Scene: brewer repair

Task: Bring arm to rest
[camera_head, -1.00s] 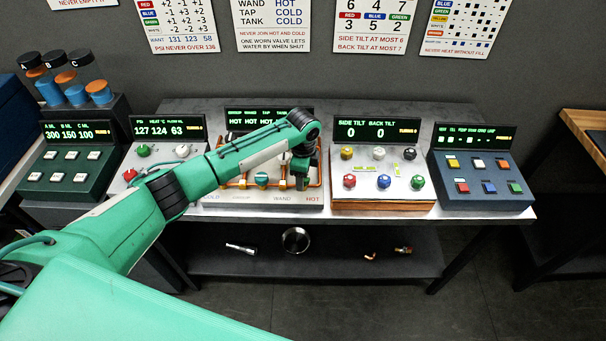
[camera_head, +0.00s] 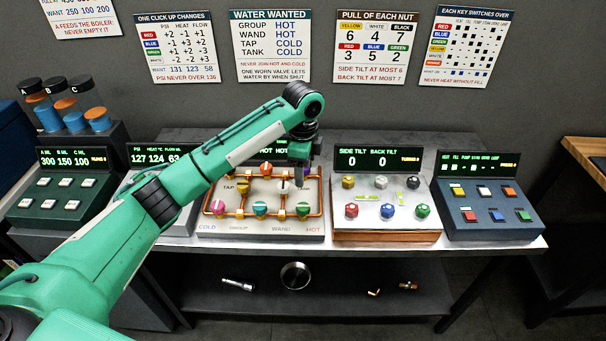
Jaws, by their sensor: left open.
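My left arm comes in from the lower left and reaches over the table. My left gripper (camera_head: 301,165) points down above the right side of the valve panel (camera_head: 232,228), near its upper right valves. Its fingers are small and partly dark in the picture, and I see nothing held in them. The arm hides part of the panel's display. My right gripper is not in view.
The tilt panel (camera_head: 384,233) stands right of the gripper, and the blue switch panel (camera_head: 488,228) beyond it. The pressure panel (camera_head: 172,227) is partly behind my arm. The dark green panel (camera_head: 60,205) is at far left. Loose parts and a round metal dish (camera_head: 295,276) lie on the lower shelf.

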